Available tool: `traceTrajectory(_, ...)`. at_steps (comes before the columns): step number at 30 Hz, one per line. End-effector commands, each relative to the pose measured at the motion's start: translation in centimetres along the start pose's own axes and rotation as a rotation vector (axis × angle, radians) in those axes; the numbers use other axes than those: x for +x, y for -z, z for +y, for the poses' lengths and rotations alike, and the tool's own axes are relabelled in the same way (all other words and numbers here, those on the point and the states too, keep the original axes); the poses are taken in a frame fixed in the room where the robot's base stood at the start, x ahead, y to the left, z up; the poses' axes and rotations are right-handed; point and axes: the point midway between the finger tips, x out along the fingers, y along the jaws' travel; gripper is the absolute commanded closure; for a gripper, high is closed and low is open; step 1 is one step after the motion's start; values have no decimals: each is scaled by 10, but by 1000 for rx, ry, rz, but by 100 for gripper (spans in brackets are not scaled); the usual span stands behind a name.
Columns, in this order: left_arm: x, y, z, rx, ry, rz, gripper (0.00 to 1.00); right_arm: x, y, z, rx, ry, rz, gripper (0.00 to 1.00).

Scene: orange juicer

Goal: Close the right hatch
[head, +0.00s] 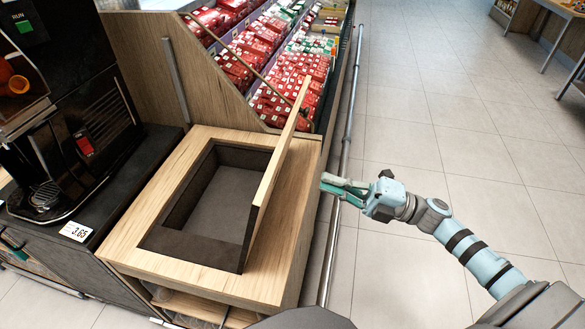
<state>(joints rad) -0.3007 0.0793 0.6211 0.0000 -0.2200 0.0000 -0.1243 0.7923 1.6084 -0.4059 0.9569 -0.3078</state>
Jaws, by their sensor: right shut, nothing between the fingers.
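The right hatch (277,172) is a light wood panel standing nearly upright along the right side of an open box-like recess (212,196) in the wooden counter. The recess is dark and looks empty. My right gripper (324,186) is shut and empty. In the picture it is just right of the hatch's outer face, near the counter's right edge, with a visible gap between them. My left gripper is not in view.
A black juicer machine (70,120) stands left of the counter, with a price tag (76,231) in front of it. Shelves of red packages (270,65) lie behind. A metal rail (345,140) runs along the right. Open tiled floor (430,130) lies to the right.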

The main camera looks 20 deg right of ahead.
Motion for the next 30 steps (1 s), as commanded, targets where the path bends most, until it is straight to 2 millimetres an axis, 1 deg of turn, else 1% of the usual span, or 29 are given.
traceTrajectory(1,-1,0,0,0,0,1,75,11,0,1,-1,-6,1,100)
traceTrajectory(6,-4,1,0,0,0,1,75,48,0,2,1,-6,-1,100)
traceTrajectory(9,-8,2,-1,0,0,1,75,66,-1,2,2,-5,-2,100)
traceTrajectory(12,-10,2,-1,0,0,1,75,79,-1,1,2,-3,-3,100)
traceTrajectory(17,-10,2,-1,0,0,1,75,88,-1,0,3,0,-3,100)
traceTrajectory(26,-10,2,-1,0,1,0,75,88,-1,0,3,1,-3,100)
traceTrajectory(30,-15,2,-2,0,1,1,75,89,-3,2,1,10,-10,100)
